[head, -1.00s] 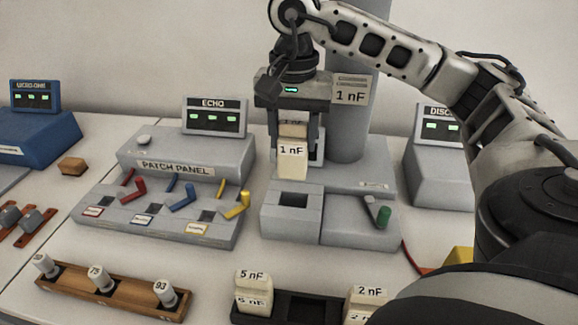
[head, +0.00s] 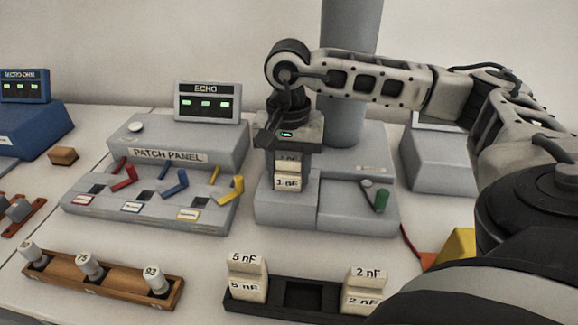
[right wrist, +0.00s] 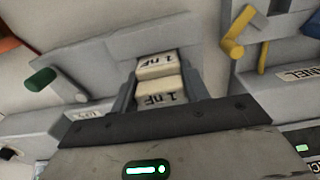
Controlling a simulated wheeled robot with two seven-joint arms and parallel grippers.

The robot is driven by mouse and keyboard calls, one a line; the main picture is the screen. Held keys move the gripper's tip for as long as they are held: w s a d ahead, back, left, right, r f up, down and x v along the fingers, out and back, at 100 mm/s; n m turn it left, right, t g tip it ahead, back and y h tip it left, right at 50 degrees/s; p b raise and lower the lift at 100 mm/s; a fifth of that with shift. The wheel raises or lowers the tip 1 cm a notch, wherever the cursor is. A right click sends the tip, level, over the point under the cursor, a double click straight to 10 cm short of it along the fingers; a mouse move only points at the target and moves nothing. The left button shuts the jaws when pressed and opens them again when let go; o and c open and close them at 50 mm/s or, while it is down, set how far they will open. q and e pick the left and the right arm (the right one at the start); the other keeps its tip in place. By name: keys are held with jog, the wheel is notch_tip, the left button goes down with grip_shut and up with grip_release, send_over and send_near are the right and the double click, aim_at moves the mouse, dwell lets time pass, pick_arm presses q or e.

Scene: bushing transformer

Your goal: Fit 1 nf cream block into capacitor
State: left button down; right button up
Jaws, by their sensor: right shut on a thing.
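The cream block (head: 288,182), marked 1 nF, is upright in my right gripper (head: 288,172), low over the left part of the grey capacitor unit (head: 345,212). The gripper points down and is shut on the block. In the right wrist view the block (right wrist: 160,82) sits between the two fingers of the right gripper (right wrist: 158,88). The square opening on the unit's top is hidden behind the block and fingers, so I cannot tell whether the block's lower end is inside it. My left gripper is not in view.
A black tray (head: 262,306) in front holds a 5 nF block (head: 247,277) and a 2 nF block (head: 365,290), with an empty slot between. The patch panel (head: 150,209) stands left. A grey column (head: 345,95) rises behind the gripper. A green-tipped lever (head: 380,198) is on the unit's right.

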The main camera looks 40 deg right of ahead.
jog(key=shift+f, duration=0.25)
jog(key=o, duration=1.1)
jog(key=shift+r, duration=0.1)
jog(key=shift+c, duration=0.2)
notch_tip(320, 180, up, 12)
jog(key=shift+r, duration=0.2)
